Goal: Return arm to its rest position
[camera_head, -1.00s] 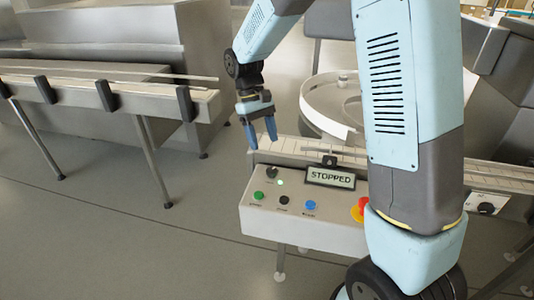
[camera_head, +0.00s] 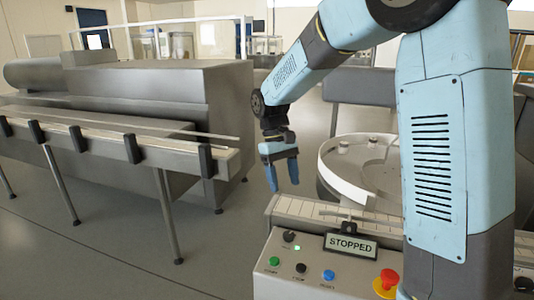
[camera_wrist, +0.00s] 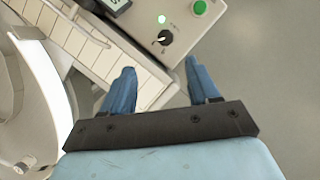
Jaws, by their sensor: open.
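My gripper (camera_head: 284,187) hangs pointing down in the head view, above the left end of the slatted conveyor and behind the control box (camera_head: 268,283). Its two blue fingers are apart with nothing between them. In the wrist view my gripper (camera_wrist: 158,80) also shows open and empty, with the conveyor slats (camera_wrist: 90,45) and the box's black knob (camera_wrist: 165,37) beyond the fingertips. My arm crosses the right side of the head view and hides part of the conveyor and what is behind it.
The box's display (camera_head: 351,246) reads STOPPED. Green, black and blue buttons and a red emergency stop (camera_head: 388,281) sit on its panel. A round white turntable (camera_head: 370,165) stands behind. A railed conveyor (camera_head: 90,140) runs at left. Floor (camera_head: 215,250) between is clear.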

